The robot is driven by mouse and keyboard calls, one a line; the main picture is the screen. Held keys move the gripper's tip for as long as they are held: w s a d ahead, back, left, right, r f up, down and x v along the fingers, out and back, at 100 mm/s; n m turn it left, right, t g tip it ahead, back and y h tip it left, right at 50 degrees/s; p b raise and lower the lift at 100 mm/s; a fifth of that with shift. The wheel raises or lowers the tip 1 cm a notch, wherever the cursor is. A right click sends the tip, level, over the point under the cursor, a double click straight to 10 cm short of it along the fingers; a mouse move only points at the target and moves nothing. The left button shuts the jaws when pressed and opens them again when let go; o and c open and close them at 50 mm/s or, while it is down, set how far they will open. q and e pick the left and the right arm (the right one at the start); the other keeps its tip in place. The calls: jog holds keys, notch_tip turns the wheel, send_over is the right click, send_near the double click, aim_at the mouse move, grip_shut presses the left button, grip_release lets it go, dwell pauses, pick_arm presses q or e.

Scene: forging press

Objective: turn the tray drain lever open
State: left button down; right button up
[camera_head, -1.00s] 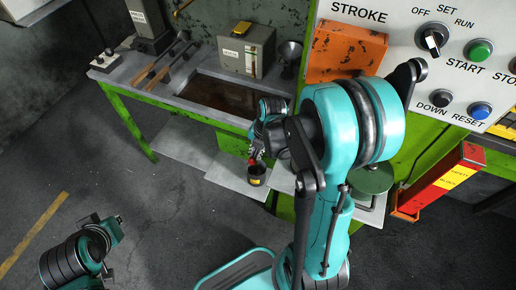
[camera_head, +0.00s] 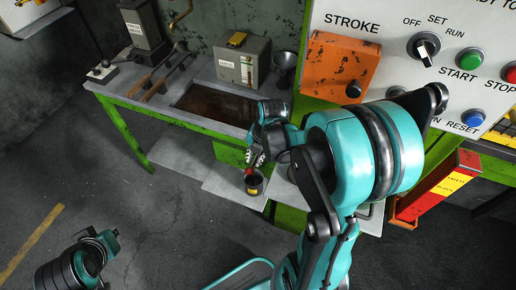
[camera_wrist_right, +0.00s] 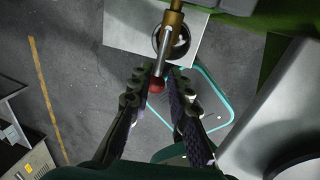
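The drain lever (camera_wrist_right: 161,58) is a steel rod with a red knob, coming off a brass fitting (camera_wrist_right: 174,18) at the top of the right wrist view. My right gripper (camera_wrist_right: 156,88) has its fingers apart, one on each side of the red knob, with gaps visible. The tray (camera_head: 208,102) is a sunken basin with a dark brown surface. My left arm is at lower left; its fingers are unclear.
The green-framed bench (camera_head: 150,108) carries a grey box (camera_head: 242,62), a funnel-like cup (camera_head: 285,62) and tools. The control panel (camera_head: 400,20) and a red-yellow block (camera_head: 438,188) are right of my right arm. Open floor lies at left.

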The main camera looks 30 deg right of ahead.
notch_tip(320, 180, up, 9)
jog(key=s+d, duration=0.1)
jog(key=shift+s, duration=0.25)
dwell(0.6)
jog(key=s+a+r+m+t, duration=0.1)
jog(key=s+a+m, duration=0.1)
jog(key=m, duration=0.6)
jog(key=s+a+r+m+t, duration=0.1)
jog(key=s+a+m+t, duration=0.1)
jog(key=a+m, duration=0.3)
jog(key=s+a+r+m+t+h, duration=0.1)
jog(key=a+m+t, duration=0.1)
jog(key=m, duration=1)
jog(key=shift+s+a+r, duration=0.15)
jog(key=shift+s+a, duration=0.25)
jog(key=shift+a, duration=0.45)
